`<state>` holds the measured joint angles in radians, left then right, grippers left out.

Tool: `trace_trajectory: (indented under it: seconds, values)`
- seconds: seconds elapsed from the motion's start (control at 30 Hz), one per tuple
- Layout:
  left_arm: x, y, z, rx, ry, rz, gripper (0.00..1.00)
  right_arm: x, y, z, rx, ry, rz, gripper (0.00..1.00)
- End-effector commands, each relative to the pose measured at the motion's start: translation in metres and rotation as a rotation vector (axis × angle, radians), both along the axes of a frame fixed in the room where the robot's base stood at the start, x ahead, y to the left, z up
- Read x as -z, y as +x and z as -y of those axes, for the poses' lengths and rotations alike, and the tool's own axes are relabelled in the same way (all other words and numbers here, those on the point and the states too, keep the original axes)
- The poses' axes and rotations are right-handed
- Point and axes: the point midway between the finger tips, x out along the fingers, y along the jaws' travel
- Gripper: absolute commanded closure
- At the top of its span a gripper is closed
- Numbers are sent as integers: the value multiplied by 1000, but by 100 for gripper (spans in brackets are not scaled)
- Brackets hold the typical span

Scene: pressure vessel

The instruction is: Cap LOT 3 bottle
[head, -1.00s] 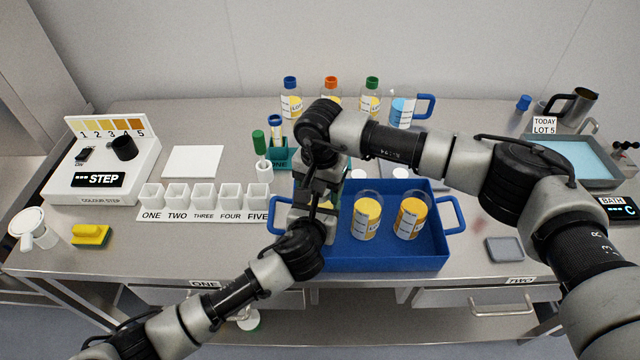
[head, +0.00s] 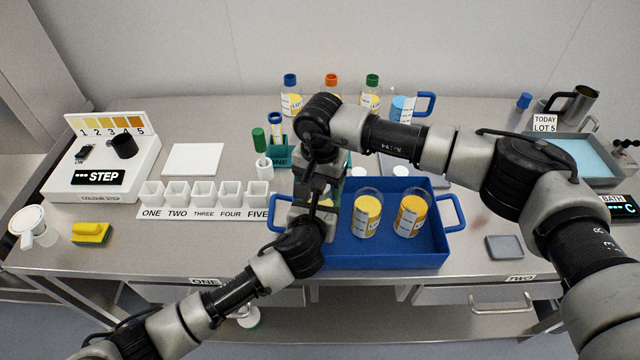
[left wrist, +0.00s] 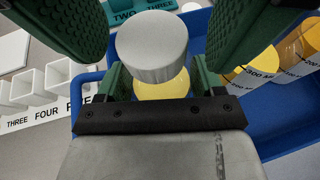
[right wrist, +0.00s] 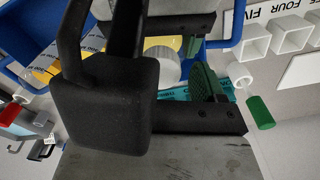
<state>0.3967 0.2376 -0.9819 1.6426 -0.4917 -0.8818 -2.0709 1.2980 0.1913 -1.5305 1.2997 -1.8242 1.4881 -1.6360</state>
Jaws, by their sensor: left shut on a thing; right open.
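My left gripper (left wrist: 160,85) is shut on a bottle (left wrist: 160,88) with yellow contents at the left end of the blue tray (head: 440,253). A white cap (left wrist: 153,45) sits at this bottle's mouth; whether it is seated tight I cannot tell. The cap also shows in the right wrist view (right wrist: 165,65). My right gripper (head: 325,185) is above the bottle and open, its green fingers on either side of the cap and apart from it. Two other yellow-filled bottles, one in the middle (head: 367,216) and one at right (head: 411,216), stand in the tray. The held bottle's lot label is hidden.
White caps (head: 400,171) lie behind the tray. A cup row (head: 203,195), a teal rack (head: 285,157) and a colour-step device (head: 100,170) are at left. Capped bottles (head: 291,95) stand at the back.

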Motion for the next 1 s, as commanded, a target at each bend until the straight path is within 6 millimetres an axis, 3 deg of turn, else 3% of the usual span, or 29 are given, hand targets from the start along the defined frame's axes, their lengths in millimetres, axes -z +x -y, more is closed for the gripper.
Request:
trace_trajectory:
  seconds: [0.23,0.5,0.73,1.0]
  values:
    - [0,0,0,0,0,1,99,-33,0,0,-1,2,3,30]
    - [0,0,0,0,0,1,99,-38,0,0,0,1,-1,30]
    - [0,0,0,0,0,1,99,-38,0,0,0,1,-1,1]
    - [0,0,0,0,0,1,99,-39,0,0,0,1,0,1]
